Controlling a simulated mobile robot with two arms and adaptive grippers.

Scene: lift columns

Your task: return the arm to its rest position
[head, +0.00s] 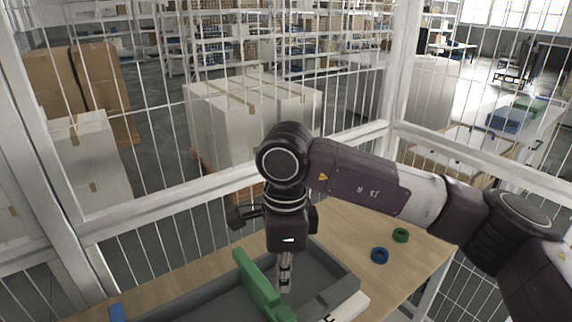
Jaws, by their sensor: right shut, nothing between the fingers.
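My right arm comes in from the right and bends down at a dark joint over the wooden table. My right gripper (284,284) points down at its end, shut and empty, above or inside a grey tray (338,268). A long green piece (262,286) stands in the tray just left of the fingers. I cannot tell whether the fingers touch it. My left gripper is not in view.
A blue ring (380,256) and a green ring (400,235) lie on the table (340,228) right of the tray. A blue piece (117,312) shows at the bottom left. A white wire fence (180,200) stands behind the table, with boxes (235,120) beyond it.

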